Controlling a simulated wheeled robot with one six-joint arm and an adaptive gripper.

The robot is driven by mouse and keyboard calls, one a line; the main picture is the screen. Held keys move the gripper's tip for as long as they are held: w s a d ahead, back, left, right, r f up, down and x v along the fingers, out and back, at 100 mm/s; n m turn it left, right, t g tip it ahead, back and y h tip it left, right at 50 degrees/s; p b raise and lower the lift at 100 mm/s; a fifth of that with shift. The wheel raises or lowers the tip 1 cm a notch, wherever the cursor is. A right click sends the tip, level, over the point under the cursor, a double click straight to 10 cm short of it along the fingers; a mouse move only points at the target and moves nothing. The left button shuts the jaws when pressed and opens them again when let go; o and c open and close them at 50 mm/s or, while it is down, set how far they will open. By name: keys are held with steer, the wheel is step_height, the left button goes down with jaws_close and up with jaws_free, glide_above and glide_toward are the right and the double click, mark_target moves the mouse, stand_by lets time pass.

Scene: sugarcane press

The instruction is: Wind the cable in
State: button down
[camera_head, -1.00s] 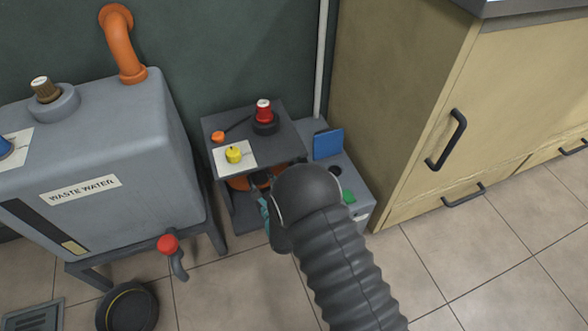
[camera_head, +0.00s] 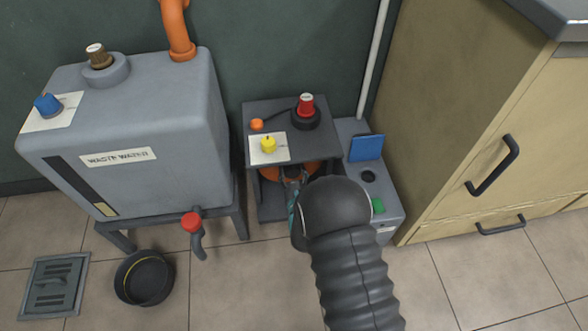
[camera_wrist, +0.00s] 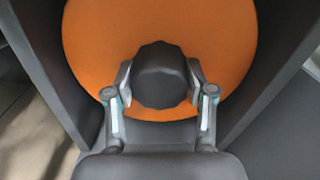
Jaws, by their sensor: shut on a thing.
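In the wrist view an orange reel disc (camera_wrist: 225,45) sits inside a dark grey housing. A dark, many-sided knob (camera_wrist: 160,76) stands out from the disc's middle. My gripper (camera_wrist: 160,82) has one finger on each side of the knob and is shut on it. In the head view the orange disc (camera_head: 270,173) shows only in part under the top of the grey reel stand (camera_head: 322,133). My gripper (camera_head: 294,180) reaches in under that top, and my arm hides much of the front. No cable can be clearly told apart around the disc.
The stand's top carries a red knob (camera_head: 306,105), a yellow knob (camera_head: 268,145) and an orange button (camera_head: 257,124). A waste water tank (camera_head: 150,120) with a red-handled tap (camera_head: 191,222) stands left. A cabinet (camera_head: 470,130) stands right. A black pan (camera_head: 144,278) lies on the floor.

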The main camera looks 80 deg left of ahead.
steer(key=shift+w, duration=0.25)
steer(key=shift+c, duration=1.9)
jaws_free()
steer(key=shift+w, duration=0.1)
steer(key=shift+s, duration=0.25)
steer(key=d, duration=1.2)
steer(key=shift+s, duration=0.3)
